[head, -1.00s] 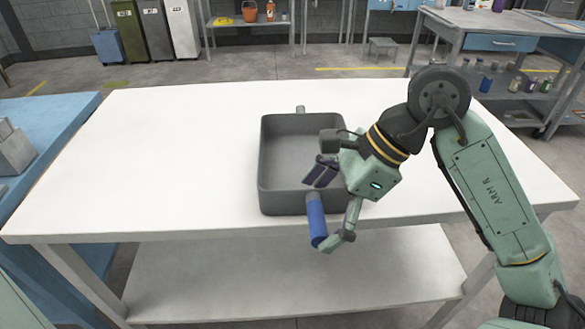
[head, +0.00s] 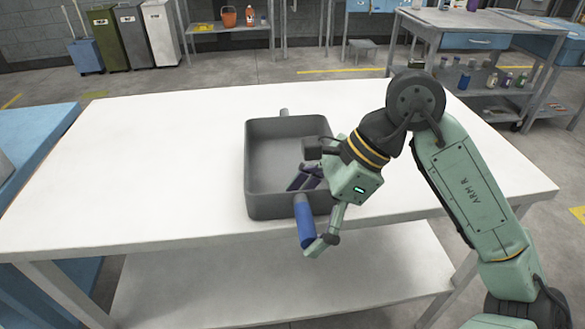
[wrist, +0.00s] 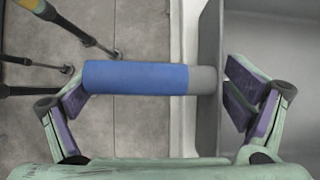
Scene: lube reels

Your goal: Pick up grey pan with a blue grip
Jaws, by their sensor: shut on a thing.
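The grey pan (head: 258,172) is a deep square tray at the front middle of the white table. Its blue grip (head: 305,222) points towards me past the table's front edge, and a short grey stub shows at its far side. My gripper (head: 312,208) is shut on the pan along the line of the grip. In the wrist view, one finger is at the outer end of the blue grip (wrist: 135,78) and the other is inside the pan, by its wall (wrist: 208,30). I cannot tell whether the pan is clear of the table.
The white table (head: 130,170) is otherwise bare, with a lower shelf (head: 270,280) beneath. A blue surface (head: 30,150) stands at the left. Bins (head: 118,38), a shelf with an orange bucket (head: 229,17), and a grey workbench (head: 480,25) stand behind.

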